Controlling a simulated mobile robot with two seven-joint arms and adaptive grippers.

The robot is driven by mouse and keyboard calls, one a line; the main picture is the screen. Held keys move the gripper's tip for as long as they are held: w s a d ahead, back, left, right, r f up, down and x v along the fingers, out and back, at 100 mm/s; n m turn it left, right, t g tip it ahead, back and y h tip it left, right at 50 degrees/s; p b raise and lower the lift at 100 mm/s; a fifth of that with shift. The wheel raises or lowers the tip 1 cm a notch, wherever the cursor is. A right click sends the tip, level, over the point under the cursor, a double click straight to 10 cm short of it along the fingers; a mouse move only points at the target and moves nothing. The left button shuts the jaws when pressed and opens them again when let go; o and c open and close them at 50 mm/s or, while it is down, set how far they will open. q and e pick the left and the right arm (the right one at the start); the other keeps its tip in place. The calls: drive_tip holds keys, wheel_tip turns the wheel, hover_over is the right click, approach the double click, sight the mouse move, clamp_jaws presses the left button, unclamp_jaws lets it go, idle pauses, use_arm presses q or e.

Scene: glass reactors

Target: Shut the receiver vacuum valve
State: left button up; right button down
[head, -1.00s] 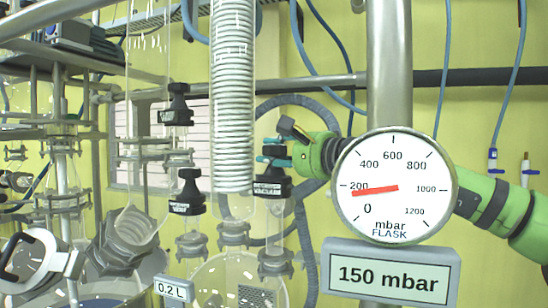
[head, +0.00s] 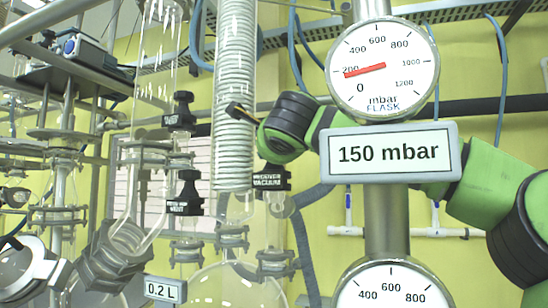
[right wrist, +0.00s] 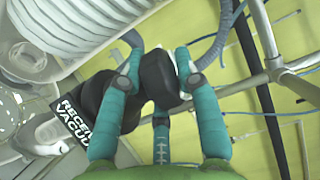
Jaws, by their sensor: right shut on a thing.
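The receiver vacuum valve (head: 271,180) is a black valve with a white-lettered label, on the glassware right of the coiled condenser. In the right wrist view its label (right wrist: 75,125) reads partly as receiver vacuum. The teal fingers of my right gripper (right wrist: 158,72) are around the valve's black handle (right wrist: 157,80) and shut on it. In the head view my green right arm (head: 285,125) reaches in from the right just above the valve, and its fingers cannot be made out there. The handle's turn angle is hard to judge. My left gripper is not in view.
The flask gauge (head: 382,68) and its display (head: 390,154), reading 150 mbar, stand in front of my right arm. A second gauge (head: 392,290) is below. Two other black valves (head: 180,110) (head: 185,192) and the coiled condenser (head: 235,90) are close on the left.

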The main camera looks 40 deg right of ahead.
drive_tip(key=m+g+h+p, duration=0.3)
drive_tip(key=p, duration=0.1)
drive_tip(key=shift+w+r, duration=0.1)
drive_tip(key=shift+r, duration=0.15)
drive_tip(key=shift+f+m+g+h+p, duration=0.2)
drive_tip(key=shift+m+g+h+p, duration=0.55)
drive_tip(key=shift+g+p, duration=0.25)
drive_tip(key=c, duration=0.9)
unclamp_jaws()
